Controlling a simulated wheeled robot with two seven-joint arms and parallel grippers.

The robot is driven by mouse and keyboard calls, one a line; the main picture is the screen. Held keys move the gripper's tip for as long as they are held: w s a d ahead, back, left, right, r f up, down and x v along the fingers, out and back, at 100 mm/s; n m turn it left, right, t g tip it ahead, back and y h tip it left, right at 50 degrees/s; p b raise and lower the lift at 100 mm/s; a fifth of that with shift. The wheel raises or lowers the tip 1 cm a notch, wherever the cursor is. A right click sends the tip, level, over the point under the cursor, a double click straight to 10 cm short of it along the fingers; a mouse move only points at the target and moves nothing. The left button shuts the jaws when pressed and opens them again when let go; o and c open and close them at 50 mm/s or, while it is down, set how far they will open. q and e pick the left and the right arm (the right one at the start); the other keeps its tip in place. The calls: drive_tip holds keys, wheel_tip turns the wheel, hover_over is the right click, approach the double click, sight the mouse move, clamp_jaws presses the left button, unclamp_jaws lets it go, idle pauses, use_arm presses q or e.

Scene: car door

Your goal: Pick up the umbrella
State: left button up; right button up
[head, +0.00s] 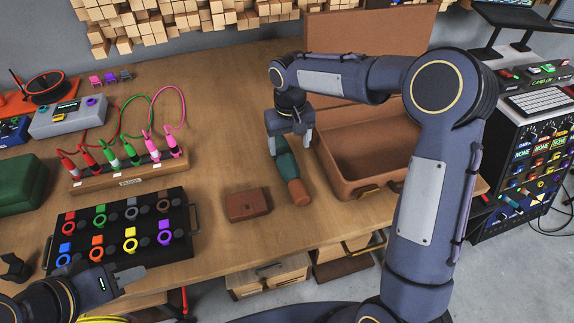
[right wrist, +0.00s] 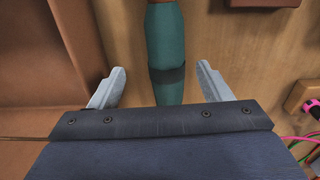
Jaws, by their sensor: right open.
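The umbrella (head: 287,168) lies folded on the wooden table, with a teal green canopy and a brown handle end pointing toward the front edge. It also shows in the right wrist view (right wrist: 167,50), with a dark band around it. My right gripper (head: 290,132) is open and empty above the umbrella's far part. In the right wrist view its fingers (right wrist: 161,70) stand on either side of the umbrella, apart from it. The far end of the umbrella is hidden by the gripper. My left gripper (head: 132,278) is at the lower left near the table's front edge; its jaw opening is unclear.
An open brown case (head: 345,180) stands close to the right of the umbrella. A small brown leather pouch (head: 247,205) lies to its left. A black tray (head: 120,228) of coloured rings and a cable rack (head: 125,178) are further left.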

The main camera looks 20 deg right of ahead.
sight(286, 158)
drive_tip(key=f, duration=0.6)
drive_tip(key=shift+a+f, duration=0.2)
drive_tip(key=shift+a, duration=0.15)
drive_tip(key=shift+c, duration=0.2)
drive_tip(key=c, duration=1.2)
